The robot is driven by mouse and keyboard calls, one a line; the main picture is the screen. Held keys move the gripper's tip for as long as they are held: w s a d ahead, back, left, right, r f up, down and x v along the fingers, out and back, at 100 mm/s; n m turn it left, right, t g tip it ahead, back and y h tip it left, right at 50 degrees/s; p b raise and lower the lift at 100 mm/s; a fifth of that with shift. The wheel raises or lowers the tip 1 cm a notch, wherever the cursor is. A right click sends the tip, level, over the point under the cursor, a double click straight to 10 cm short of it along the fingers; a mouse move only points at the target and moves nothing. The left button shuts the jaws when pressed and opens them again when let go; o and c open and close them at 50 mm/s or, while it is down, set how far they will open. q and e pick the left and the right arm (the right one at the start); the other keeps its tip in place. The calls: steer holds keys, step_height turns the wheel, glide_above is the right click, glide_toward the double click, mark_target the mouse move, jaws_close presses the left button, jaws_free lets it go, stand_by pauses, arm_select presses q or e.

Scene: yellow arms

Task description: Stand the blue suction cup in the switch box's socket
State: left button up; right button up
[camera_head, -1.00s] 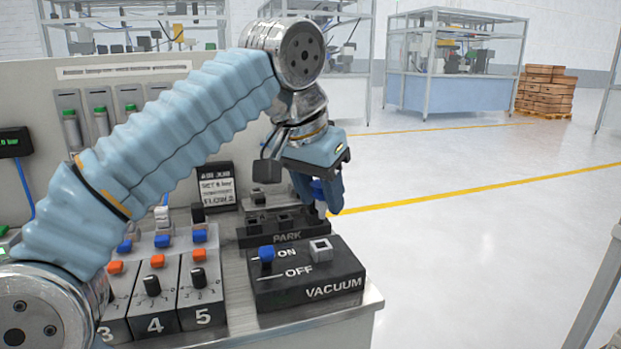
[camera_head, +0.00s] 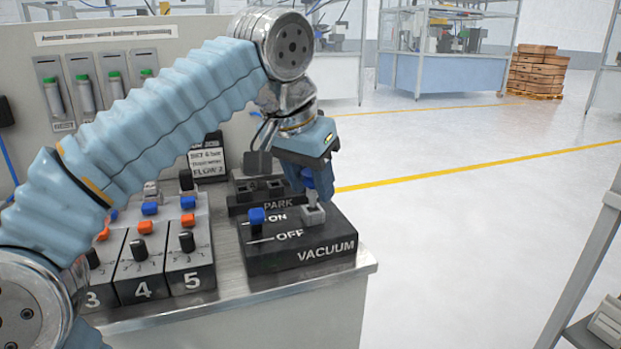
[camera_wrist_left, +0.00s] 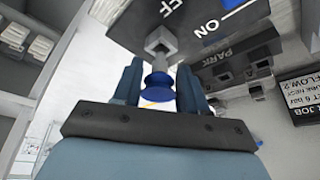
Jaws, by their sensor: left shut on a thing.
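The black switch box (camera_head: 300,243) marked VACUUM sits near the bench's right corner. Its grey square socket (camera_head: 313,216) is at the right of its top, beside a blue switch lever (camera_head: 257,218). My left gripper (camera_head: 312,182) is shut on the blue suction cup (camera_head: 323,185) directly above the socket. In the left wrist view the blue suction cup (camera_wrist_left: 158,84) lies between the fingers, its grey stem reaching the socket (camera_wrist_left: 160,40). The stem's tip meets the socket's mouth; how deep it sits I cannot tell. My right gripper is out of view.
Behind the switch box is the black PARK rack (camera_head: 247,197) with grey sockets. To the left are numbered valve panels (camera_head: 190,268) with knobs and coloured buttons. A black sign (camera_head: 207,157) stands behind. The bench ends just right of the box, with open floor beyond.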

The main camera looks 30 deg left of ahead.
arm_select(q)
steer(key=shift+f+b, duration=0.8)
steer(key=shift+f, duration=0.2)
stand_by(0.4)
steer(key=o, duration=1.1)
steer(key=shift+r, duration=0.1)
step_height(320, 180, up, 4)
steer(key=p, duration=0.4)
steer(key=shift+r, duration=2.4)
